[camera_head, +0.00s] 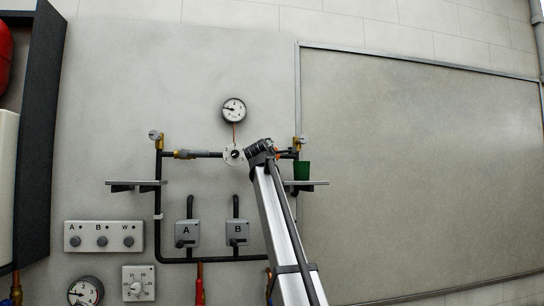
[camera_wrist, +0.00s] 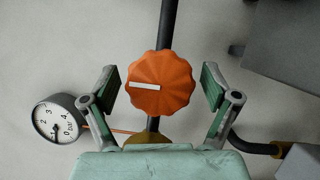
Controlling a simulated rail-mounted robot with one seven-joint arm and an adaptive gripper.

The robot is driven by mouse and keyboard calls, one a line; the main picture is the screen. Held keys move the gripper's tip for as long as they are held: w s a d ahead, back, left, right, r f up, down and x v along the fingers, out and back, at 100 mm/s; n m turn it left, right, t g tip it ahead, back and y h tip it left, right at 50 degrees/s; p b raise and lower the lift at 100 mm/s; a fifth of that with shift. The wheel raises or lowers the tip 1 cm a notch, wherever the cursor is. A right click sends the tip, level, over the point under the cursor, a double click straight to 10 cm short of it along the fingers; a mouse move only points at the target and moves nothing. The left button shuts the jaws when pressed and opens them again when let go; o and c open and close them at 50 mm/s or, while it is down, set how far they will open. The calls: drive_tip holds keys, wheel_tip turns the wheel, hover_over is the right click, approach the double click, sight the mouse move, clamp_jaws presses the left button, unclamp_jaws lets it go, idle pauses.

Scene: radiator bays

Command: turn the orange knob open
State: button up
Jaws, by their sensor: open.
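The orange knob (camera_wrist: 161,84) is round with a scalloped rim and a white bar pointing left in the wrist view. It sits on a dark pipe that runs up and down in that view. My gripper (camera_wrist: 157,82) is open, with one green-padded finger on each side of the knob. Gaps show between the fingers and the rim, and I see no contact. In the head view my gripper (camera_head: 268,150) is at the horizontal pipe and mostly hides the knob.
A round gauge (camera_wrist: 57,119) is close to the left finger. A grey shelf (camera_wrist: 288,45) is at the upper right. In the head view a green cup (camera_head: 302,170) stands on the right shelf (camera_head: 316,183), and a white dial (camera_head: 235,154) is left of my gripper.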

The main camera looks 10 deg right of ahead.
drive_tip(key=r+v, duration=0.1)
drive_tip(key=v, duration=1.1)
drive_tip(key=shift+f, duration=0.4)
